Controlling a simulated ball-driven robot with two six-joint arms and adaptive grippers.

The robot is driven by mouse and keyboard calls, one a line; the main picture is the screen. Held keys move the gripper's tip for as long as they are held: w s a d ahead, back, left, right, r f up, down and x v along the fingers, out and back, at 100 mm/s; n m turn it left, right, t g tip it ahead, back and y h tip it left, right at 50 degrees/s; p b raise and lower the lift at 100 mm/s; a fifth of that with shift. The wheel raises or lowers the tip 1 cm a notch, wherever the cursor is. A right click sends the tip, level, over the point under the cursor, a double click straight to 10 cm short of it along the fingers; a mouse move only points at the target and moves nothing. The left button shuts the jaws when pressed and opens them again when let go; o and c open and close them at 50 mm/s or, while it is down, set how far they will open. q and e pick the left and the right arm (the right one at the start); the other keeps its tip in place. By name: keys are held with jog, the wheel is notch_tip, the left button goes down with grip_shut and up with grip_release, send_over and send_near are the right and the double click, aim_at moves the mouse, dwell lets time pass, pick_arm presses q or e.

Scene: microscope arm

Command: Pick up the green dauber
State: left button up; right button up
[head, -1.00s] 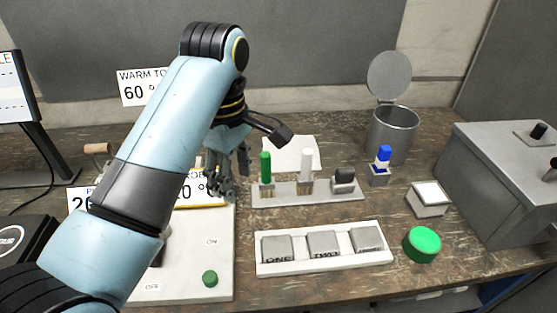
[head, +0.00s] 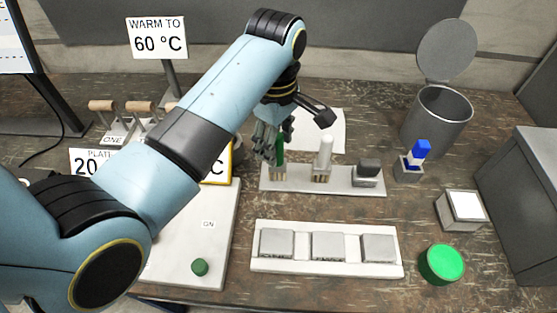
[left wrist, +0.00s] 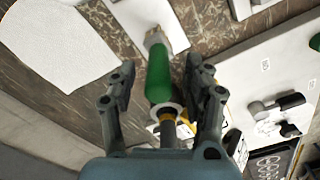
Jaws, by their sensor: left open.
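The green dauber (head: 280,149) stands upright at the left end of a grey rack (head: 300,182). It also shows in the left wrist view (left wrist: 158,75), lying between the two fingers. My left gripper (head: 268,143) is at the dauber's upper part, and its fingers partly cover it in the head view. In the left wrist view the gripper (left wrist: 160,95) is open, with a finger on each side of the dauber and gaps between them. My right gripper is not in view.
A white dauber (head: 324,155) and a dark-topped block (head: 368,170) share the rack. A blue-topped item (head: 419,155) stands to the right, near a lidded metal bin (head: 437,120). A white tray (head: 326,264) with grey blocks lies in front.

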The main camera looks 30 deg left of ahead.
aim_at(278, 153)
pick_arm(q)
notch_tip(278, 153, down, 2)
jog(key=shift+w+f, duration=0.1)
jog(key=shift+f, duration=0.7)
jog(key=shift+c, duration=1.2)
jog(key=c, duration=0.5)
grip_shut()
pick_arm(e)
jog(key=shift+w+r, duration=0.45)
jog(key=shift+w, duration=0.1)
